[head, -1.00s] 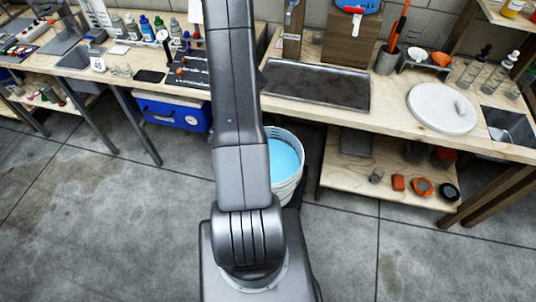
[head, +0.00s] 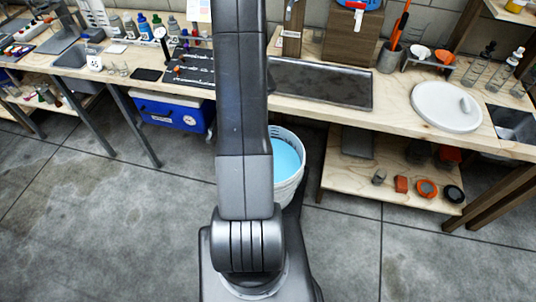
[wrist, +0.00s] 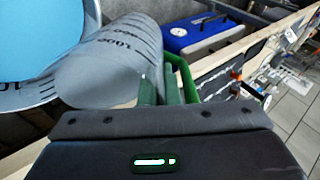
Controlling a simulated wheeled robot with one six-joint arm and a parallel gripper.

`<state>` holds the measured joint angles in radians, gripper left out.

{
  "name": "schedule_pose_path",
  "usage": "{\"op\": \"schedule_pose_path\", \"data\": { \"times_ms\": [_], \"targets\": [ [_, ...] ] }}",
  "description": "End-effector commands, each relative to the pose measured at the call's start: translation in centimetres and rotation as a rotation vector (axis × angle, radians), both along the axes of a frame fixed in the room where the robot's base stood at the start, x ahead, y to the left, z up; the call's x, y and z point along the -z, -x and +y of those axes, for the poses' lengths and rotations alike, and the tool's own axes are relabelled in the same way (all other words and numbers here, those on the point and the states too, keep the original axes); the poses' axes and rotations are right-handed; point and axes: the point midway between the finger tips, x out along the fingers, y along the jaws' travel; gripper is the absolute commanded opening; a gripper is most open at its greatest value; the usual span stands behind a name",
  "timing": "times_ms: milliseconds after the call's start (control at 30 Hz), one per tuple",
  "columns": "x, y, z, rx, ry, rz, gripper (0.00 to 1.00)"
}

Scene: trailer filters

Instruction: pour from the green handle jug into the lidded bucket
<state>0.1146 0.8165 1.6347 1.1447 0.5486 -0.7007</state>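The bucket (head: 291,192) stands on the floor in front of the bench, partly behind my arm. It is white, uncovered, and blue shows inside. In the wrist view, its pale rim (wrist: 32,100) and blue inside fill the upper left. The jug (wrist: 108,62) is grey and translucent with dark scale marks. It lies tilted in that view, its wide end beside or over the bucket's rim; I cannot tell which. Its green handle (wrist: 186,76) is at my gripper (wrist: 160,92), which appears shut on it. The fingertips are partly hidden. In the head view, my arm hides gripper and jug.
A round white lid (head: 446,106) lies on the right bench, beside a dark tray (head: 320,84). A blue cooler (head: 172,112) sits under the left bench; it also shows in the wrist view (wrist: 196,36). The concrete floor in front is open.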

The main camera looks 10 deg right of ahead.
Motion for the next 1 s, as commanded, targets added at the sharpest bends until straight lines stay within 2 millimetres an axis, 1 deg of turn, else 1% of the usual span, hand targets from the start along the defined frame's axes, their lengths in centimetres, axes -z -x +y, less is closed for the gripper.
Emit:
{"op": "schedule_pose_path", "data": {
  "times_ms": [467, 700, 1000],
  "targets": [
    [0.6, 0.2, -0.3, 0.002, -0.037, -0.040, 0.00],
    [1.3, 0.4, -0.6, 0.003, -0.073, -0.073, 0.00],
    [1.3, 0.6, -0.8, 0.001, -0.097, -0.100, 0.00]
  ]
}}
